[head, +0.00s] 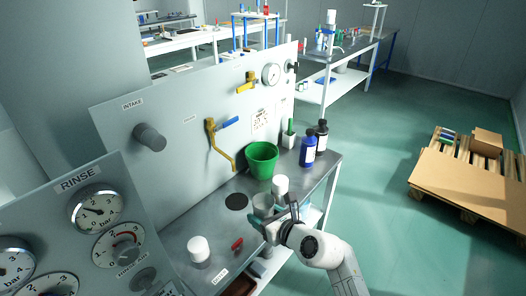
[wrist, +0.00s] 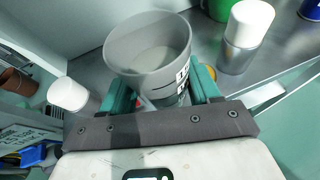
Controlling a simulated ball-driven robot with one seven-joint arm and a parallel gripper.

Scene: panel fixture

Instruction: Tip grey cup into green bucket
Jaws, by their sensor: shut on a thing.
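The grey cup (wrist: 150,50) is held upright between the two green fingers of my gripper (wrist: 160,98) in the wrist view. Its mouth is open toward the camera and its inside looks empty. In the head view the cup (head: 263,206) shows at my gripper (head: 272,226), over the front part of the metal bench. The green bucket (head: 262,160) stands on the bench behind the cup, near the upright panel. Only a small part of the bucket (wrist: 216,8) shows at the top of the wrist view.
A white-capped can (head: 280,187) stands close to the right of the cup. Another white-capped container (head: 199,250) and a red object (head: 237,244) are nearer. Blue (head: 308,150) and dark (head: 321,136) bottles stand right of the bucket. A yellow pipe (head: 222,148) comes down left of it.

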